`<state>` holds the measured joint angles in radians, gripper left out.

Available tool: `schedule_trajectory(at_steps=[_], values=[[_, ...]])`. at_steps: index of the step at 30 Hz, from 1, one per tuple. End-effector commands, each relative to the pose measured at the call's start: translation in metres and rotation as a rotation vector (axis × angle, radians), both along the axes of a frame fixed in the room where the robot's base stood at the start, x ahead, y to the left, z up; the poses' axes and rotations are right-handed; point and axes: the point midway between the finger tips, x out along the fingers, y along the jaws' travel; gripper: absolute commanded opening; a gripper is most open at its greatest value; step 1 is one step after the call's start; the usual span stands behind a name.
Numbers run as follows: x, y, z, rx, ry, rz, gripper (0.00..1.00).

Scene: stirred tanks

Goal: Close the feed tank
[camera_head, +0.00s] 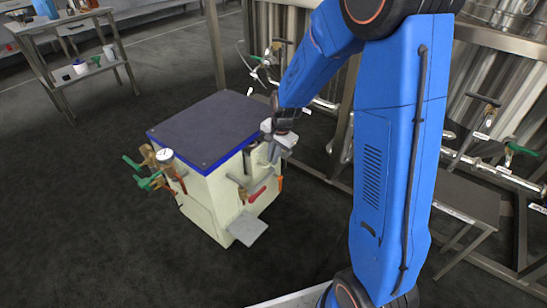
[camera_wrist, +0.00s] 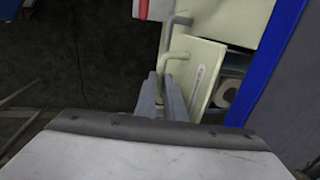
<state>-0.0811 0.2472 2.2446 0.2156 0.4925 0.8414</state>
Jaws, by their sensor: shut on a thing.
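A cream box-shaped tank (camera_head: 207,185) with a dark, blue-edged top stands on the floor; I take it as the feed tank. My gripper (camera_head: 271,150) is at the right edge of this box. In the wrist view, my gripper (camera_wrist: 161,88) is shut on a bent grey handle (camera_wrist: 164,58) beside a cream panel (camera_wrist: 197,62). A round grey opening or fitting (camera_wrist: 227,92) shows between the panel and the blue edge (camera_wrist: 262,65). The handle's lower end is hidden between the fingers.
Valves with green handles (camera_head: 150,182) and a round gauge (camera_head: 164,155) stick out from the box's left side. A red-handled valve (camera_head: 257,194) is on its front. Steel tanks and pipes (camera_head: 478,140) stand at the right. The dark floor (camera_head: 90,230) at the left is clear.

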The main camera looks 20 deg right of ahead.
Motion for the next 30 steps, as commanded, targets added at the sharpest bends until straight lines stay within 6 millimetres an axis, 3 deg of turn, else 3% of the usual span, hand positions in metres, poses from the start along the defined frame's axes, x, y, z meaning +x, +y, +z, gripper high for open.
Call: schedule_trajectory(at_steps=[9,17,18,19,30], values=[[0.032,0.023,0.001,0.0,-0.002,0.001,0.0],[0.035,0.024,0.002,0.001,-0.007,-0.001,0.0],[0.035,0.024,0.002,0.002,-0.007,-0.001,0.19],[0.035,0.024,0.002,0.001,-0.007,-0.001,0.26],[0.033,0.023,0.003,0.001,-0.003,0.0,0.28]])
